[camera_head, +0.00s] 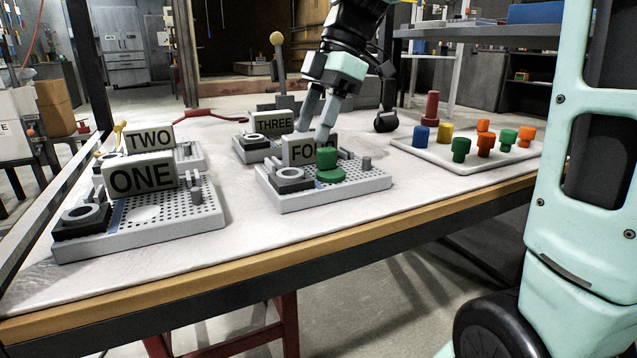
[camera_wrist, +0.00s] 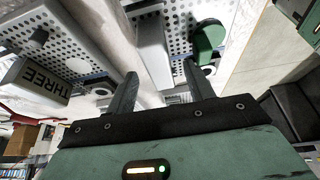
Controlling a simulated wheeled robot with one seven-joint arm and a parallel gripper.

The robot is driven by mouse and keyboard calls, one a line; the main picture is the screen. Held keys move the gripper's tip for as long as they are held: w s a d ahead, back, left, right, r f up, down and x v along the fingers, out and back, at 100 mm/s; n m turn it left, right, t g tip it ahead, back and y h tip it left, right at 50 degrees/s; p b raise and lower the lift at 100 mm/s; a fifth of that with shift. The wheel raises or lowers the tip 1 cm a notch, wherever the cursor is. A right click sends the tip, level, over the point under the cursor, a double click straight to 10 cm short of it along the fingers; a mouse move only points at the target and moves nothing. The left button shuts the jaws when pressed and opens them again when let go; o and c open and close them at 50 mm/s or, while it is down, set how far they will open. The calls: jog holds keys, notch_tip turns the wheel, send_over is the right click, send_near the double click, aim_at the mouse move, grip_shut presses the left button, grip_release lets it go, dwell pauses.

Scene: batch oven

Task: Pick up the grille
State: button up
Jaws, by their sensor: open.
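No thing is plainly marked as a grille; the closest match is the grey perforated plates. The plate of station FOUR (camera_head: 345,190) lies at the table's middle and carries a FOUR block, a dark ring fixture (camera_head: 290,181) and a green knob piece (camera_head: 328,165). It also shows at the top of the wrist view (camera_wrist: 178,22). Plate ONE (camera_head: 190,222) is at the left front; TWO and THREE stand behind. My gripper (camera_head: 318,118) is open above the FOUR block (camera_head: 299,150). In the wrist view, a pale block (camera_wrist: 153,50) shows beyond and between the fingers; contact is unclear.
A white tray (camera_head: 420,151) with several coloured pegs stands on the right of the table. A red peg (camera_head: 432,106) stands behind it. A lever with a round knob (camera_head: 277,39) rises behind THREE. Bare tabletop (camera_head: 240,215) lies between ONE and FOUR.

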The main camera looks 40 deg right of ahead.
aim_at(311, 134)
jog(key=shift+b+x, duration=0.7)
jog(key=shift+x, duration=0.7)
jog(key=shift+f, duration=0.3)
grip_shut()
